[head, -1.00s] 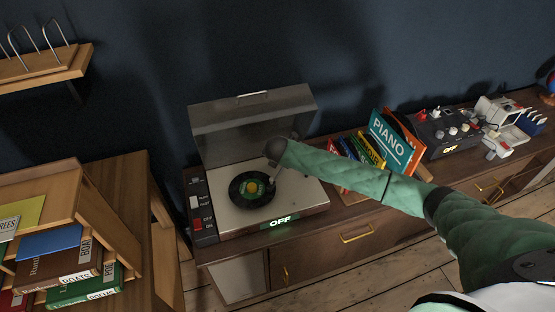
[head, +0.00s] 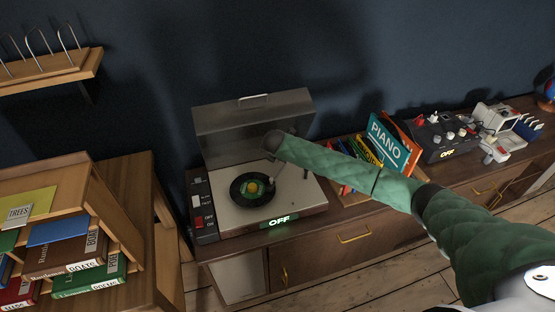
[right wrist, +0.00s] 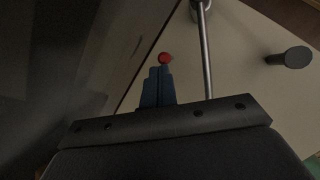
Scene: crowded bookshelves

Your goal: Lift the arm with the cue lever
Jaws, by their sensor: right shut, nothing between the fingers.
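The record player (head: 305,192) stands on the sideboard with its lid raised, a black record with a green label (head: 252,190) on it and an "OFF" sign on its front. Its tonearm (head: 271,182) shows partly beside the record. In the right wrist view the tonearm's metal tube (right wrist: 207,55) runs right of my fingers. A small red knob (right wrist: 165,58), seemingly the cue lever's tip, is just beyond my right gripper (right wrist: 160,72), which is shut and empty. Whether they touch I cannot tell. My left gripper is out of view.
The raised lid (head: 255,125) stands close behind my right arm. A dark round post (right wrist: 290,57) rises from the deck on the right. A bookcase (head: 125,210) is at left.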

